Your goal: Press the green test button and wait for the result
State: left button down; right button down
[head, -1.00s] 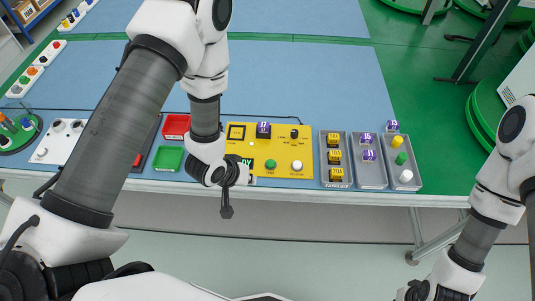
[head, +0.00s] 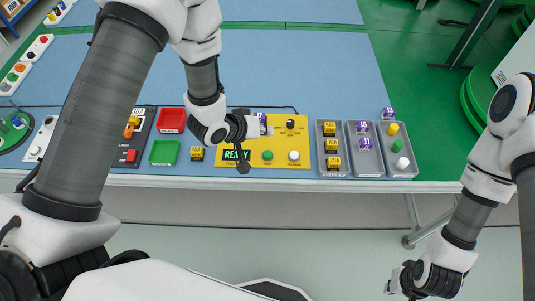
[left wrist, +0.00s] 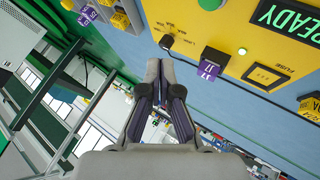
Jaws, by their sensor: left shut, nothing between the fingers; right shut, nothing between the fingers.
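The yellow test panel (head: 302,173) lies on the blue table near its front edge. Its green button (head: 268,155) sits beside a white button (head: 293,155), below a black knob (head: 290,124). The display (head: 236,156) reads READY. My right gripper (head: 400,285) is shut and empty, low over the floor.
Grey bins (head: 348,173) right of the panel hold yellow and purple blocks and pegs. A yellow block (head: 196,153), a green tray (head: 164,152), a red tray (head: 171,120) and a dark switch box (head: 133,138) stand left.

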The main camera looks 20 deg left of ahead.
aim_at(266, 154)
pick_arm(q)
notch_tip(266, 154, down, 7)
jog(key=b, duration=0.5)
jog(key=shift+r, duration=0.15)
jog(key=shift+f, duration=0.4)
dwell(0.5)
jog(key=shift+f+b, duration=0.3)
jog(key=shift+f, duration=0.1)
jog(key=shift+f, duration=0.45)
dwell(0.5)
jog(key=shift+r, duration=0.15)
jog(key=shift+r+p, duration=0.6)
jog(key=shift+r, duration=0.15)
